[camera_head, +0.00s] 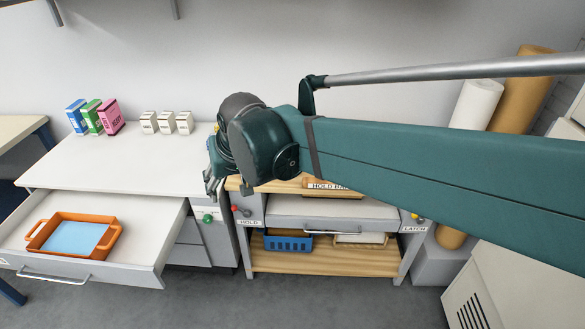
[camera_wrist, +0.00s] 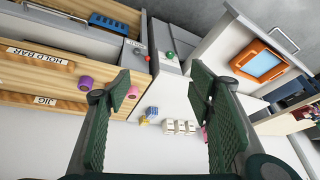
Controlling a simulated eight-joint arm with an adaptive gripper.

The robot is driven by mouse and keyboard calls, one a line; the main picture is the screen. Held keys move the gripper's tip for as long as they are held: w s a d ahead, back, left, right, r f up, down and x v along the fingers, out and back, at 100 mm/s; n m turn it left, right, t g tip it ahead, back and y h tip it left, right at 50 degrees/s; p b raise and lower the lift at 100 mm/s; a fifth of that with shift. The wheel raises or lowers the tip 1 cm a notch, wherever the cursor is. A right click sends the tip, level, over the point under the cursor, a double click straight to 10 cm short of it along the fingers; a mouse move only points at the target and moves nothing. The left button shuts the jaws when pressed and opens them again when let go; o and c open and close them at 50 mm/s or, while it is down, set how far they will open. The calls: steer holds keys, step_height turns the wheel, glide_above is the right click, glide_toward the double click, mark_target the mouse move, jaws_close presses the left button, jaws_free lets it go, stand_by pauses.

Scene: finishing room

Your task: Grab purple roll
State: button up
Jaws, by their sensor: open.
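A purple roll (camera_wrist: 85,83) sits on the wooden bench top (camera_wrist: 60,83) in the wrist view, outside my left-hand finger. A smaller pink roll (camera_wrist: 133,92) shows close beside that finger, on the inner side. My gripper (camera_wrist: 163,85) is open, with nothing between its two green ribbed fingers. In the head view my gripper (camera_head: 213,184) hangs over the right end of the white counter, next to the wooden bench. The purple roll does not show in the head view; my arm covers much of the bench.
A wooden bar labelled HOLD BAR (camera_wrist: 38,55) lies near the purple roll. White boxes (camera_head: 166,122) and coloured boxes (camera_head: 95,117) stand on the white counter (camera_head: 120,160). An open drawer holds an orange tray (camera_head: 36,243). A blue basket (camera_head: 288,243) sits on the lower shelf.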

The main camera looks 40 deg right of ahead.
steer(key=w+d+f+m+g+p, duration=0.3)
steer(key=w+d+m, duration=0.3)
steer(key=w+d, duration=1.05)
steer(key=w+d+f+m+p, duration=0.1)
steer(key=d+f+m, duration=0.1)
steer(key=d+f, duration=0.3)
steer(key=w+d+f+m+g+p, duration=0.1)
steer(key=d+f, duration=0.4)
steer(key=d, duration=0.5)
steer(key=w+d+f+m+g+p, duration=0.1)
steer(key=d+f+m, duration=0.2)
steer(key=d+f, duration=0.2)
steer(key=shift+w+d+y+p, duration=0.15)
steer(key=shift+w+d, duration=0.05)
steer(key=shift+d, duration=0.4)
steer(key=shift+w+d+y+p, duration=0.15)
steer(key=shift+w+d, duration=0.05)
steer(key=shift+d, duration=0.4)
steer(key=shift+d+f+m, duration=0.4)
steer(key=shift+f, duration=0.05)
steer(key=shift+f, duration=1.25)
steer(key=shift+f, duration=0.1)
